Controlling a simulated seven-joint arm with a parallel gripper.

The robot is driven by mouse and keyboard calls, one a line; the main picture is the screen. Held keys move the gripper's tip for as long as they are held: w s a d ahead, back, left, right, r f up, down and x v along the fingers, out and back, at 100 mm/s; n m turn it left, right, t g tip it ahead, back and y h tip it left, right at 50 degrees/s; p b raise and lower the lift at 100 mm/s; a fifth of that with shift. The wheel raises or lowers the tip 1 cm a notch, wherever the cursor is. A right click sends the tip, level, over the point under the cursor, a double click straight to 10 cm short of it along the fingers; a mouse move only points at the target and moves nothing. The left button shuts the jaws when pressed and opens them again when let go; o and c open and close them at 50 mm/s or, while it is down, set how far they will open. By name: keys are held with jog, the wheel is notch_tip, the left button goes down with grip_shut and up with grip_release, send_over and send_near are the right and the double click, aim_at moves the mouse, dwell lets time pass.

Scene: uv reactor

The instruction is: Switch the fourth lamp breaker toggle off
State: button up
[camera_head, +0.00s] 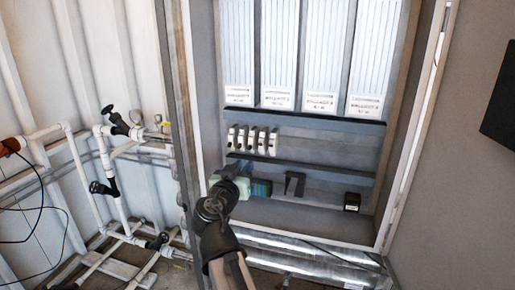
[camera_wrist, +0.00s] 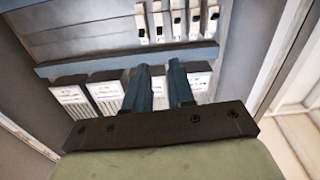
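A row of several white lamp breakers (camera_head: 252,141) with dark toggles is mounted inside the open cabinet. The fourth breaker from the left (camera_head: 262,142) stands in the right part of the row. The row also shows at the top of the wrist view (camera_wrist: 177,20), which looks turned over. My gripper (camera_head: 232,170) is below the left end of the row in the head view, apart from the breakers. In the wrist view its two dark fingers (camera_wrist: 160,68) stand slightly apart, with nothing between them.
Tall white louvred units (camera_head: 325,45) fill the cabinet above the breakers. Dark rails (camera_head: 305,119) run above and below the row. A black bracket (camera_head: 294,185) and small black box (camera_head: 352,201) sit lower right. White pipes with valves (camera_head: 117,125) stand left, outside the cabinet.

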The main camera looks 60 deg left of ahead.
send_near(259, 144)
jog(key=shift+m, duration=0.4)
jog(key=x, duration=0.8)
jog(key=shift+c, duration=0.2)
grip_shut()
